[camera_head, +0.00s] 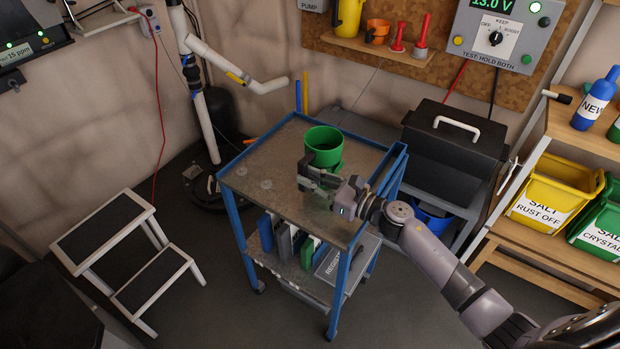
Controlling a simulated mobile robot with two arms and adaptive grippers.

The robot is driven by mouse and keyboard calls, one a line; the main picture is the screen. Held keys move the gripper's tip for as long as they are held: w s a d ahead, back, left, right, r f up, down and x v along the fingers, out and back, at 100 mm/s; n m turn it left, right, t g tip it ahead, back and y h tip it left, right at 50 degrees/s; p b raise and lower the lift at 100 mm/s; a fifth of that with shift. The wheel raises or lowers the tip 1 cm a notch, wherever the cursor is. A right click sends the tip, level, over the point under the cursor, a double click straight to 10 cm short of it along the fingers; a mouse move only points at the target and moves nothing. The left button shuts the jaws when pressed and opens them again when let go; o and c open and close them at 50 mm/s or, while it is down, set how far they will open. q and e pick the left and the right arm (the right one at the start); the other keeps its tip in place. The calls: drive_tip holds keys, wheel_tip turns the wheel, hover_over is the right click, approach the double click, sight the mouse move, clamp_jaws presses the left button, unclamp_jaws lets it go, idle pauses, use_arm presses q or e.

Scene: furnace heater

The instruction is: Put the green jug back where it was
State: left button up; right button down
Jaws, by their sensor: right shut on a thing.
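The green jug (323,143) is upright with its open top facing up, over the top tray of the blue-legged cart (262,190). My right gripper (318,178) reaches in from the right and is shut on the jug, at its near, lower side. The gripper hides part of the jug's lower body. I cannot tell whether the jug's base touches the tray. My left gripper is not in view.
A wall shelf (362,43) at the back holds a yellow jug (349,14), an orange jug (377,31) and two red tools. A black toolbox (453,145) stands right of the cart. A step stool (118,235) is at left.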

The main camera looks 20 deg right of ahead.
drive_tip(key=c, duration=1.6)
unclamp_jaws()
drive_tip(key=shift+f, duration=0.1)
drive_tip(key=shift+r, duration=0.25)
drive_tip(key=v, duration=0.3)
drive_tip(key=b+v, duration=0.1)
drive_tip(key=v, duration=0.3)
drive_tip(key=b+v, duration=0.1)
drive_tip(key=v, duration=0.2)
drive_tip(key=shift+s+d+f, duration=0.15)
drive_tip(key=shift+s+f, duration=0.05)
drive_tip(key=shift+f, duration=0.05)
drive_tip(key=shift+s+d+r+b, duration=0.15)
drive_tip(key=shift+s+d+b, duration=0.25)
drive_tip(key=shift+s, duration=0.2)
drive_tip(key=shift+d, duration=0.1)
